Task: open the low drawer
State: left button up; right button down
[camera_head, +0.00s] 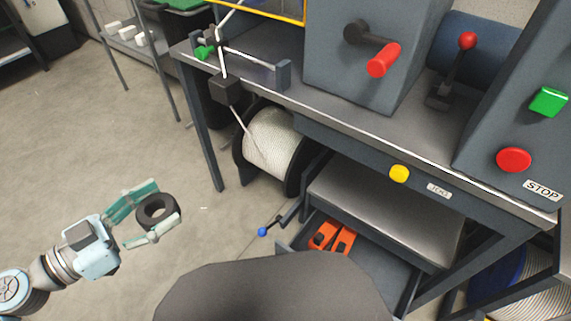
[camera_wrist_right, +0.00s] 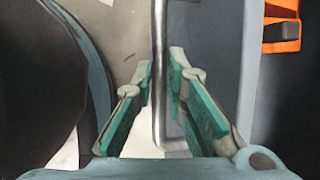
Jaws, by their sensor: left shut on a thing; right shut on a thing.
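The low drawer (camera_head: 372,262) stands pulled out under the bench in the head view, with orange tools (camera_head: 332,236) lying inside. In the right wrist view its front panel (camera_wrist_right: 212,50) runs beside a metal bar handle (camera_wrist_right: 160,70). My right gripper (camera_wrist_right: 160,80) has a finger on each side of this bar and is shut on it. The right gripper does not show in the head view. My left gripper (camera_head: 148,216) is shut on a black ring (camera_head: 156,209), held over the floor at left, well away from the drawer.
The bench (camera_head: 410,140) carries a box with a red-handled crank (camera_head: 383,60), a red-knobbed lever (camera_head: 467,41) and a STOP panel (camera_head: 541,190). A cable reel (camera_head: 272,142) stands left of the drawer, near a blue-knobbed lever (camera_head: 262,232). The floor at left is clear.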

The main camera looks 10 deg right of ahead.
jog(key=shift+s+d+f, duration=0.1)
jog(key=shift+s+f, duration=0.05)
jog(key=shift+s, duration=0.3)
jog(key=c, duration=1.6)
grip_release()
jog(key=shift+w, duration=0.2)
jog(key=shift+a, duration=0.2)
notch_tip(320, 180, up, 10)
jog(key=shift+d, duration=0.1)
